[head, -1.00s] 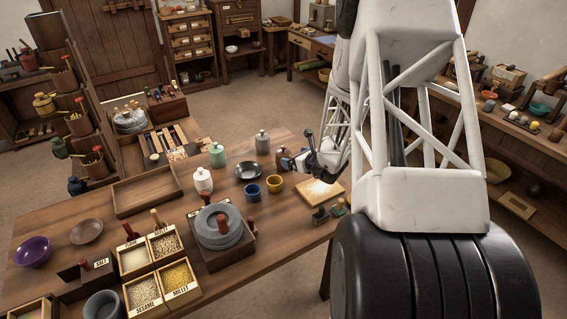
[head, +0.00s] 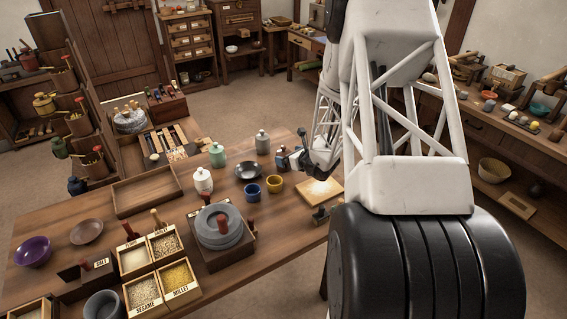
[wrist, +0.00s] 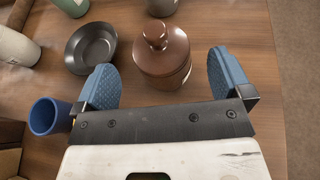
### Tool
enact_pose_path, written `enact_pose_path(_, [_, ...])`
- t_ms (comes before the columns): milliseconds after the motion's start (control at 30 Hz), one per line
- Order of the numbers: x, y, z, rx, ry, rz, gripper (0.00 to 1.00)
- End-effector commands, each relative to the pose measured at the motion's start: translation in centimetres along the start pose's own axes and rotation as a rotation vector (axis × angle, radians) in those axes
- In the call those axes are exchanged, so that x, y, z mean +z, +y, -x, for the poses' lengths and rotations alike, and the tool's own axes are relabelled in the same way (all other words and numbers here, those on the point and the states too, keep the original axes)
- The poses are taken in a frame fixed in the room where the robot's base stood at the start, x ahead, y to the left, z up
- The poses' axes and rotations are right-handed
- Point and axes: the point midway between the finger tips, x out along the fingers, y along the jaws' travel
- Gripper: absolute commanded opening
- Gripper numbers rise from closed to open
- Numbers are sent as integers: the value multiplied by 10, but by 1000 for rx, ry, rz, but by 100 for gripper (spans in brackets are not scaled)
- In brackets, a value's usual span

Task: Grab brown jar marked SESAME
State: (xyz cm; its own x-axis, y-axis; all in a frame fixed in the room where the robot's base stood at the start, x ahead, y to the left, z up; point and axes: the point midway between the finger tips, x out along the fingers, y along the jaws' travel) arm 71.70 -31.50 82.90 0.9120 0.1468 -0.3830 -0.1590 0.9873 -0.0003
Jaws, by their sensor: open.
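A glossy brown jar with a knobbed lid (wrist: 163,62) stands upright on the table in the wrist view. It sits ahead of and between the blue fingers of my gripper (wrist: 166,76), which are spread wide with nothing held. The jar's near side reaches in between the fingertips, with a gap on both sides. No lettering shows on the part of the jar I see. In the head view my gripper (head: 287,161) is low at the table's far right, largely hiding the brown jar.
A dark bowl (wrist: 91,48) and a blue cup (wrist: 49,116) stand left of the gripper.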

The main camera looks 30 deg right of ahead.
Motion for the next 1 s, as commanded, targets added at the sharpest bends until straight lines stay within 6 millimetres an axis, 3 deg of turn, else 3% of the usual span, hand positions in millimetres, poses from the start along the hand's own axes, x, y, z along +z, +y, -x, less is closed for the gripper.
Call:
enact_pose_path(400, [1, -1, -37, 1, 0, 0, 97])
enact_pose_path(1000, [1, -1, -41, 0, 0, 0, 97])
